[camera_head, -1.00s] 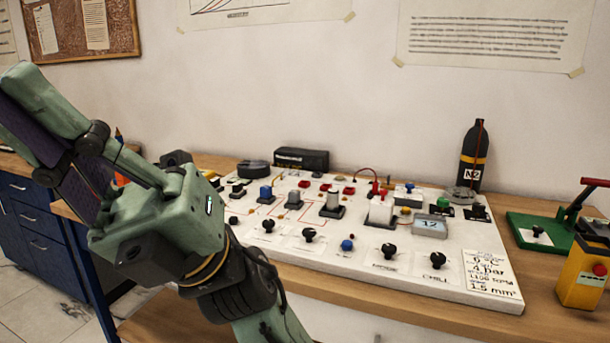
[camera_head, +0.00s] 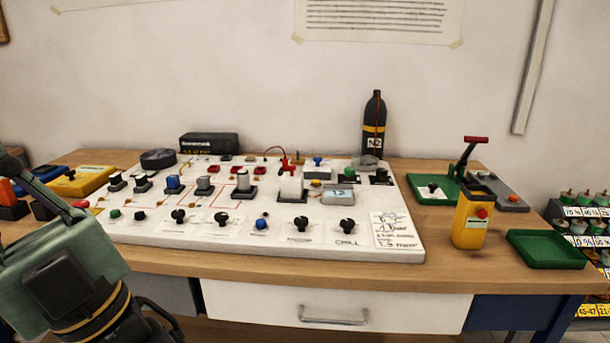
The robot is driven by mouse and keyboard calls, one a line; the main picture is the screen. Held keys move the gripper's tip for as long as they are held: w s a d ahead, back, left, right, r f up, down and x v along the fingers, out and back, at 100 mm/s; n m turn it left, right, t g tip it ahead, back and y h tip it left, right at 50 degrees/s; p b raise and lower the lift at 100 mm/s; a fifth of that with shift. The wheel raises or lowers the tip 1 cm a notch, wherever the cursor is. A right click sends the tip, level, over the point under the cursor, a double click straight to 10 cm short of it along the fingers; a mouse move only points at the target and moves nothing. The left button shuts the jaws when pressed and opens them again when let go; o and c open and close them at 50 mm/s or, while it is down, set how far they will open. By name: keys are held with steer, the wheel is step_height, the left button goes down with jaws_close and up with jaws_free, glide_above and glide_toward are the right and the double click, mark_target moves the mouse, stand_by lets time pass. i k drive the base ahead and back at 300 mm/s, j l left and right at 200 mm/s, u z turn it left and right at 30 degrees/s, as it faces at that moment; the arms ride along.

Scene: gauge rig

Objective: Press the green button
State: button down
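The white gauge panel (camera_head: 330,240) lies on the wooden bench and carries several buttons, knobs and blocks. A small round green button (camera_head: 115,213) is at its front left, beside a black knob (camera_head: 140,215). Another green-topped part (camera_head: 347,171) sits on a dark block at the back right of the panel. I cannot tell from the view which green part the task names. Green-grey links of my arm show at the lower left, close to the panel's left end. My gripper is not visible.
A black bottle (camera_head: 374,125) stands behind the panel. Yellow and orange items lie at the left. A drawer (camera_head: 335,308) is below the bench top.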

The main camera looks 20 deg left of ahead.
mark_target(116, 212)
steer(key=k+u, duration=0.15)
steer(key=u, duration=1.35)
steer(key=i+l, duration=0.35)
steer(key=l, duration=0.15)
steer(key=i+l, duration=0.75)
steer(key=l, duration=0.25)
steer(key=u, duration=1.05)
